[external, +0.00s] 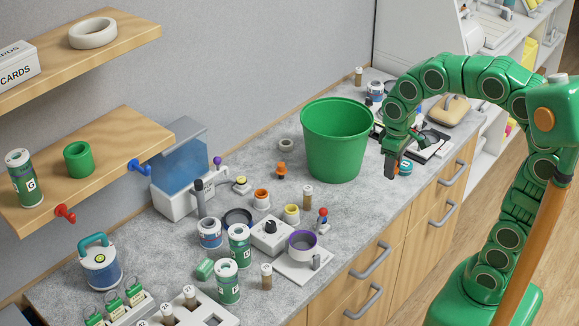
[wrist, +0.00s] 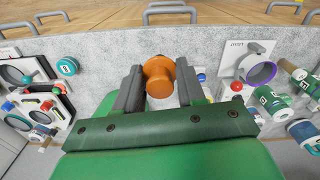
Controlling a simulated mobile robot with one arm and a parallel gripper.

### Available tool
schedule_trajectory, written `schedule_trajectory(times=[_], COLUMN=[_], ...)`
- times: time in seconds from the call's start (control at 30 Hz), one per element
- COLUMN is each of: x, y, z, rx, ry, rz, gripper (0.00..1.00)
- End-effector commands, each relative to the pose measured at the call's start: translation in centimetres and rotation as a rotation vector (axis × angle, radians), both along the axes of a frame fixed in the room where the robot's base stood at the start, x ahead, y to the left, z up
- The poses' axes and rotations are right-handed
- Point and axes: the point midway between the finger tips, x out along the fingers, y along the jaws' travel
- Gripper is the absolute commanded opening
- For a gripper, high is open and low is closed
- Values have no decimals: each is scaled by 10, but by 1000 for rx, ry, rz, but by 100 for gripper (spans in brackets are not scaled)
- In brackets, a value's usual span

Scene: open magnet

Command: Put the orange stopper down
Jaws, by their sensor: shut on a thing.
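My gripper (wrist: 157,72) is shut on the orange stopper (wrist: 159,84), which sits between the two dark grey fingers in the wrist view. Its round end faces the camera, and its sides are partly covered by the fingers. In the external view my gripper (external: 392,165) points down near the front edge of the counter, to the right of the green bucket. Only a little orange shows there beside the fingers. I cannot tell whether the stopper touches the counter.
The green bucket (external: 336,145) stands close to my gripper. A grey speckled counter (external: 350,205) has free room in front of the bucket. A small orange item (external: 281,170) stands left of it. A white stand with a purple ring (external: 302,240) and several jars crowd the left.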

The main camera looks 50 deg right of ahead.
Motion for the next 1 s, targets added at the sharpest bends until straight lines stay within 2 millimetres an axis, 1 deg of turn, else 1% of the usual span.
schedule_trajectory(times=[0.03,0.2,0.27,0.57,1.0], x=[1,0,7,48,125], y=[0,0,-1,-6,-25], z=[11,38,38,49,63], rx=[1,0,0,0,0], ry=[-4,-2,3,0,-2], rz=[0,0,3,28,69], gripper=[10,10,10,10,10])
